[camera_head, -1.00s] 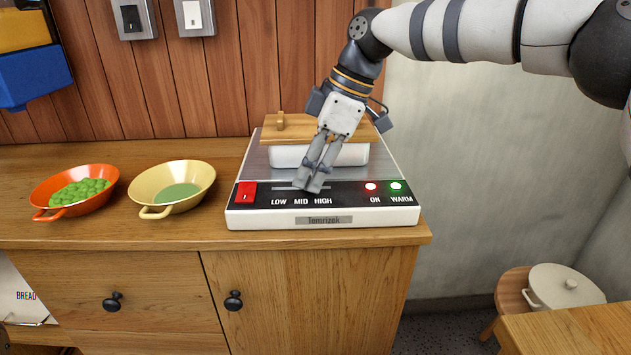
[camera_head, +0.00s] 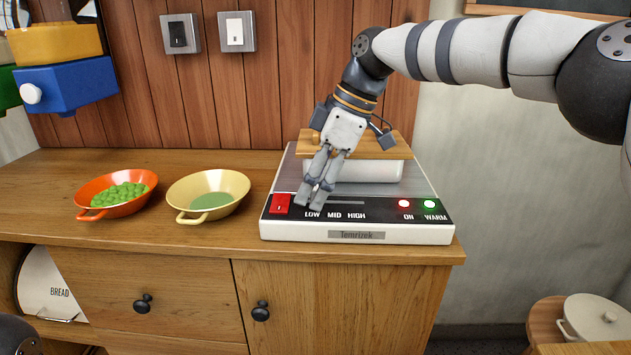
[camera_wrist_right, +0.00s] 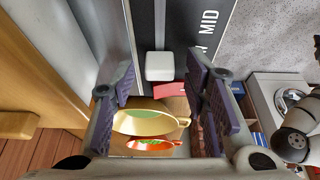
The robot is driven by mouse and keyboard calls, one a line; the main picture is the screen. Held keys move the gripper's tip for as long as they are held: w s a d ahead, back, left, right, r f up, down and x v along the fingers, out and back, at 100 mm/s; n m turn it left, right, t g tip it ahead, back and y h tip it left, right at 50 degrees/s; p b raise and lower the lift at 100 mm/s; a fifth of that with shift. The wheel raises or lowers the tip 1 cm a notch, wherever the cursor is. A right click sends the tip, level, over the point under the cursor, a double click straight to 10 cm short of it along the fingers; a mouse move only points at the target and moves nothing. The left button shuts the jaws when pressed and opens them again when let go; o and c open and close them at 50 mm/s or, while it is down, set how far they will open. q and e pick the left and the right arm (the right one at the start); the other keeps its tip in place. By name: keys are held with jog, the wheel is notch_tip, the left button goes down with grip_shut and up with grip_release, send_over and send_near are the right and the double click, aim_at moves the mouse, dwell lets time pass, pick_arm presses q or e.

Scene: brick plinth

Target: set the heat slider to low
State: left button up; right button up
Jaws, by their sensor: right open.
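The warmer (camera_head: 345,235) stands on the wooden counter, with LOW, MID and HIGH printed below a slider track (camera_head: 348,203). My right gripper (camera_head: 312,202) is over the LOW end of the track and hides the knob in the head view. In the right wrist view, the white slider knob (camera_wrist_right: 160,66) shows between the spread fingers of my right gripper (camera_wrist_right: 163,92), beside the end of the LOW label and near the red switch (camera_wrist_right: 174,90). The fingers are open, with gaps on both sides of the knob. My left gripper is out of view.
A lidded white dish (camera_head: 372,172) sits on the warmer behind the panel. A red light (camera_head: 404,204) and a green light (camera_head: 429,204) are lit. An orange pan (camera_head: 93,199) and a yellow pan (camera_head: 233,191) stand to the left. The counter front between is clear.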

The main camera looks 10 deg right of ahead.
jog(key=v, duration=1.2)
jog(key=shift+a, duration=0.1)
